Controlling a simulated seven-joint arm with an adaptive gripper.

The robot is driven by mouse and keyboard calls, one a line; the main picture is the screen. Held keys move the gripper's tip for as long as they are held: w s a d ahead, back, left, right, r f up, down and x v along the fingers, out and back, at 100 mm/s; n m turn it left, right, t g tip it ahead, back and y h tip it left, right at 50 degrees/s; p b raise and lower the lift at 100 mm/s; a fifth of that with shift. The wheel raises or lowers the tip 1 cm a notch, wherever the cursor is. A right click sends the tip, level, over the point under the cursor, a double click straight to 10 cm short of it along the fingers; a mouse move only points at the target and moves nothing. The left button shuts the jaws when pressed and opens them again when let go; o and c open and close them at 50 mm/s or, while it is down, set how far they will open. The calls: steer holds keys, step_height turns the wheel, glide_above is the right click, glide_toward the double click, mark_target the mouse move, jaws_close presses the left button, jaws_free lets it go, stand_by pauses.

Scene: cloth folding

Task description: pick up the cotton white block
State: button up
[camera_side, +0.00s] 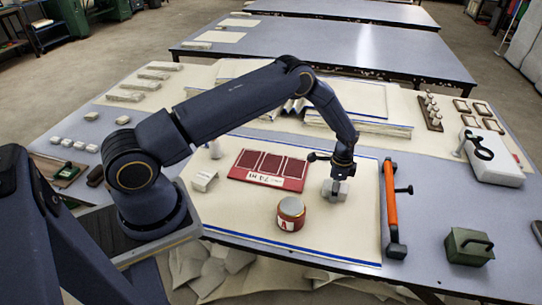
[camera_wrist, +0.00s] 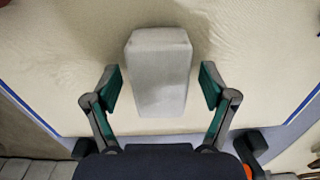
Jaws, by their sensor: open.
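The cotton white block (camera_wrist: 159,75) is a pale grey-white oblong block on the cream cloth (camera_side: 235,215). In the wrist view it lies between the two fingers of my gripper (camera_wrist: 160,90), with a gap on each side. The fingers have green inner pads and are apart. In the side view my gripper (camera_side: 336,187) points down at the block, right of the cloth's middle. The arm hides part of the block there, and I cannot tell contact from that view.
An orange-handled bar (camera_side: 391,205) lies to the right. A green box (camera_side: 468,246) and a white device (camera_side: 492,160) stand further right.

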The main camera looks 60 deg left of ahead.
steer(key=c, duration=0.9)
steer(key=shift+r, duration=0.1)
